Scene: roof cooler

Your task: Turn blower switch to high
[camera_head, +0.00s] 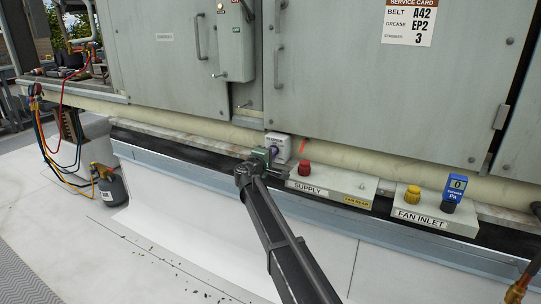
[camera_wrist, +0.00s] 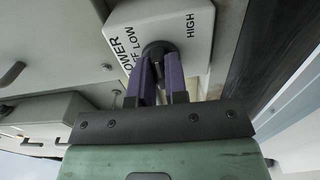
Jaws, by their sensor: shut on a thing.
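The blower switch is a pale grey box (camera_head: 280,143) low on the cooler's front, just left of the SUPPLY block in the head view. In the wrist view its face (camera_wrist: 192,25) carries the words LOW and HIGH and partly cut-off lettering to the left. Its dark round knob (camera_wrist: 158,50) is on that face. My gripper (camera_wrist: 160,68) has its two purple fingers shut on the knob, one on each side. The knob's pointer is hidden, so I cannot tell its setting. In the head view my gripper (camera_head: 268,153) reaches the box's front, and the knob is hidden.
The SUPPLY block (camera_head: 337,186) with a red cap (camera_head: 304,167) stands close to the right. Beyond it are the FAN INLET block (camera_head: 410,210) and a blue gauge (camera_head: 456,187). Hoses and a dark cylinder (camera_head: 110,187) are at left. Large cabinet doors (camera_head: 380,90) rise above.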

